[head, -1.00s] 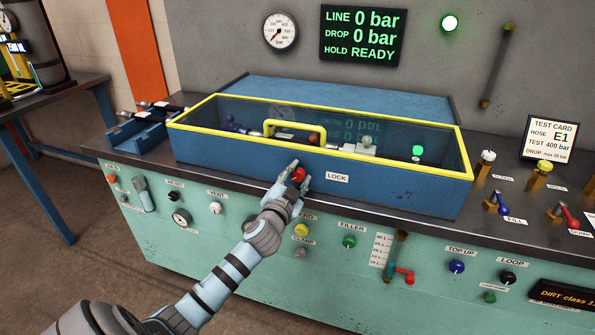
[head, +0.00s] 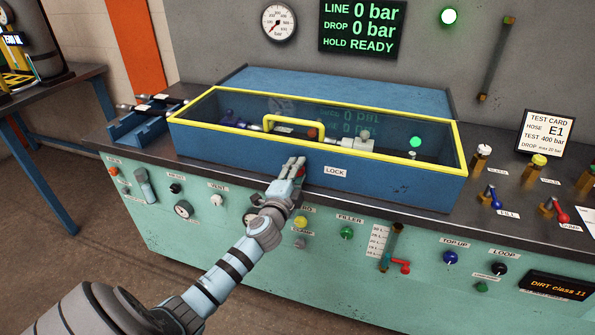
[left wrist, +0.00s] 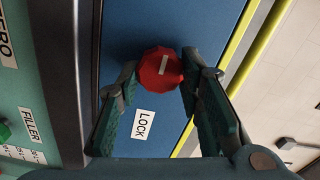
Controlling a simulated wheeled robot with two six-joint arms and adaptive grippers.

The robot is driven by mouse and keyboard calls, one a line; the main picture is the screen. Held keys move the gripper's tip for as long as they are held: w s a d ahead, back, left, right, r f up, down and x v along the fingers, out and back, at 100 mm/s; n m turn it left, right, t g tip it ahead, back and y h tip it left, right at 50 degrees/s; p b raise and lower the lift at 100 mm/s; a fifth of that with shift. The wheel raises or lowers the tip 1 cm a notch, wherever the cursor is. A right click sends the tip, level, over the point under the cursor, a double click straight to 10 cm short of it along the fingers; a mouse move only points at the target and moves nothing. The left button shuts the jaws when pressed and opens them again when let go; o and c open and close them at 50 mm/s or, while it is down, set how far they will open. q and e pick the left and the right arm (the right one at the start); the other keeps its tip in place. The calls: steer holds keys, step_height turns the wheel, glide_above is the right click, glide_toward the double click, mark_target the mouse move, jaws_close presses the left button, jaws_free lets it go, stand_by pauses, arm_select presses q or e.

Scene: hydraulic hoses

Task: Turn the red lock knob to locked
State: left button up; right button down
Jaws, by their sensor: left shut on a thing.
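The red lock knob (left wrist: 161,68) sits on the front wall of the blue box, beside the white LOCK label (left wrist: 144,124). It has a short white line on its face, which runs nearly upright but tilted in the left wrist view. My left gripper (head: 296,167) is at the knob, with one finger on either side of it, shut on it. In the head view the fingers hide most of the knob (head: 301,171). The LOCK label (head: 335,171) shows just right of the gripper. My right gripper is not in view.
The blue box (head: 400,185) has a closed clear lid with a yellow frame and handle (head: 296,121). Below it, the green panel (head: 150,225) carries several knobs. The display (head: 362,28) reads 0 bar and READY. Valves (head: 490,196) stand at the right.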

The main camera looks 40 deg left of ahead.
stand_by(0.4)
arm_select(q)
steer(key=o, duration=1.2)
steer(key=shift+c, duration=0.2)
steer(key=shift+s, duration=0.1)
steer(key=v, duration=1.1)
steer(key=shift+s+d, duration=0.2)
steer(key=shift+s, duration=0.15)
